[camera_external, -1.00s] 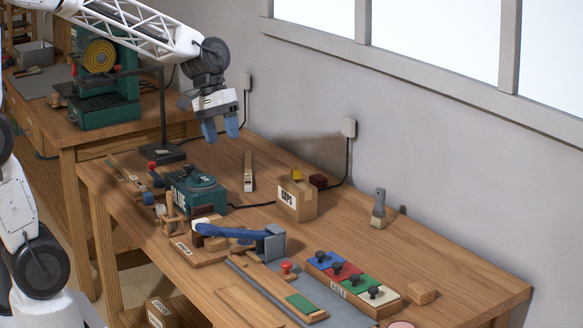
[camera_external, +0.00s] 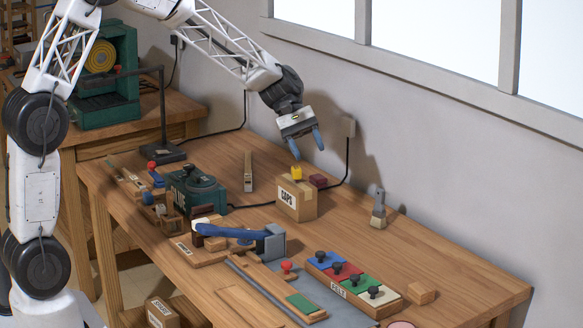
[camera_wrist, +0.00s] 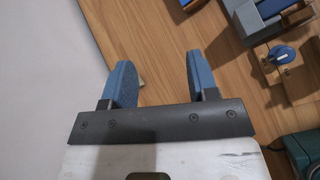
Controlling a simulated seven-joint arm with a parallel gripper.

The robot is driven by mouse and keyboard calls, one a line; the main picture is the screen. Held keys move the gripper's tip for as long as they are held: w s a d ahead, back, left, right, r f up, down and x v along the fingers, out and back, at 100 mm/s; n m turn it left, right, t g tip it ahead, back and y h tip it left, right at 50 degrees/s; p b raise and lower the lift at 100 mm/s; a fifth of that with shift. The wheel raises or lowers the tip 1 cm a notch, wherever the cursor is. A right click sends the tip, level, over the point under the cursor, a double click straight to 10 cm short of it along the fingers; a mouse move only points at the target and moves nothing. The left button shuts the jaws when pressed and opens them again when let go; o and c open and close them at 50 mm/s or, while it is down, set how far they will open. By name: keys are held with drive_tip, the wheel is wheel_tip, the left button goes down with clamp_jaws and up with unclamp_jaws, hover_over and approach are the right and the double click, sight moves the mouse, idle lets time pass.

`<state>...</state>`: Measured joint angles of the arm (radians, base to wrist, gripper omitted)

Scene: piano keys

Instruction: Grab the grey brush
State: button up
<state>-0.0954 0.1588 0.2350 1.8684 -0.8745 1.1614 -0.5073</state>
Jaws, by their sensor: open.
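The grey brush (camera_external: 379,205) stands near the back edge of the workbench by the wall, with a grey upper part and a pale lower part. My gripper (camera_external: 306,145) is open and empty, in the air above and to the left of the brush, over the cardboard box. In the wrist view, its two blue fingers (camera_wrist: 158,64) are apart over the bench edge and wall. A small pale bit shows beside the left finger there; I cannot tell what it is.
A cardboard box (camera_external: 297,201) with a yellow piece (camera_external: 296,173) on top stands left of the brush, by a dark red block (camera_external: 318,181). A tray of coloured blocks with black knobs (camera_external: 352,283) lies in front. Bench around the brush is mostly clear.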

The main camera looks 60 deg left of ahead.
drive_tip(key=w+a+f+n+h, duration=0.15)
drive_tip(key=w+f+n, duration=0.25)
drive_tip(key=w+f, duration=0.55)
drive_tip(key=n+t+h, duration=0.2)
drive_tip(key=n+h, duration=0.1)
approach(375, 205)
drive_tip(key=d, duration=0.1)
drive_tip(key=w+d+f, duration=0.1)
drive_tip(key=d, duration=0.1)
drive_tip(key=shift+w+f, duration=0.2)
drive_tip(key=shift+d, duration=0.1)
drive_tip(key=shift+x, duration=1.2)
drive_tip(key=shift+d+f, duration=0.1)
drive_tip(key=shift+x, duration=2.45)
drive_tip(key=shift+f, duration=0.15)
drive_tip(key=shift+c, duration=0.5)
